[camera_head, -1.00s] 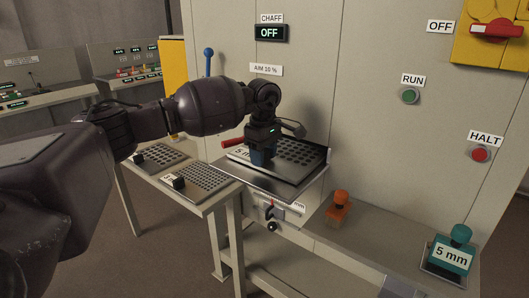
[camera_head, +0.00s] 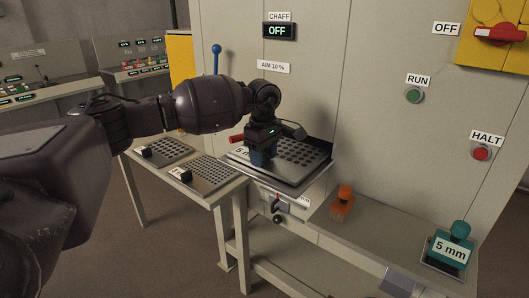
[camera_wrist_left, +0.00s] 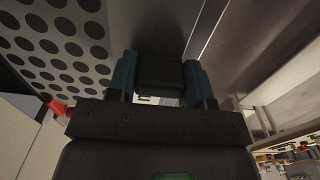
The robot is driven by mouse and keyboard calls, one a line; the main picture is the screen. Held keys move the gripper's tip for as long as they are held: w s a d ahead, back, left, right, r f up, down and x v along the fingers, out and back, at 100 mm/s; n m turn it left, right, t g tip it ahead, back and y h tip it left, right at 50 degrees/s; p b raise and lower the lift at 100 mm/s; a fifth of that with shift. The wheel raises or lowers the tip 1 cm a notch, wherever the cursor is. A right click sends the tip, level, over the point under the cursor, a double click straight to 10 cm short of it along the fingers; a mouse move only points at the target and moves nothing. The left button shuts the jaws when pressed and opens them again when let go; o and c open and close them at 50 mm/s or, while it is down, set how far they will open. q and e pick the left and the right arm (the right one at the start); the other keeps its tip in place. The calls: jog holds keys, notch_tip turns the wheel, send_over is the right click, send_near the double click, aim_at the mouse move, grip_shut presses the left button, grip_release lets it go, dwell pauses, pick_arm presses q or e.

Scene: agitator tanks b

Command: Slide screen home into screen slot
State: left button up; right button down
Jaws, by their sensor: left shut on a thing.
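The screen (camera_head: 306,151) is a grey plate with round dark holes, lying on a metal slot frame (camera_head: 285,183) at the front of the machine. A "5 mm" label partly shows at its left end. My left gripper (camera_head: 262,158) is shut on the screen's black handle, which shows in the left wrist view (camera_wrist_left: 158,72) between the blue fingers. The perforated plate (camera_wrist_left: 60,45) also fills the upper left there. The gripper hides part of the plate, and I cannot tell how deep it sits in the slot. My right gripper is not in view.
Two other screens (camera_head: 212,174) (camera_head: 168,151) lie on a side table at the left. A red-handled part (camera_head: 237,138) is beside the slot. An orange-knobbed block (camera_head: 343,200) and a teal "5 mm" block (camera_head: 452,252) stand on the ledge at the right.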

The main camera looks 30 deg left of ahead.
pick_arm(q)
jog(key=shift+s+r, duration=0.15)
jog(key=shift+s, duration=0.15)
jog(key=shift+s+a+p, duration=0.1)
jog(key=shift+s+p, duration=0.25)
jog(key=shift+p, duration=0.05)
jog(key=shift+s+p, duration=0.35)
jog(key=shift+s, duration=0.65)
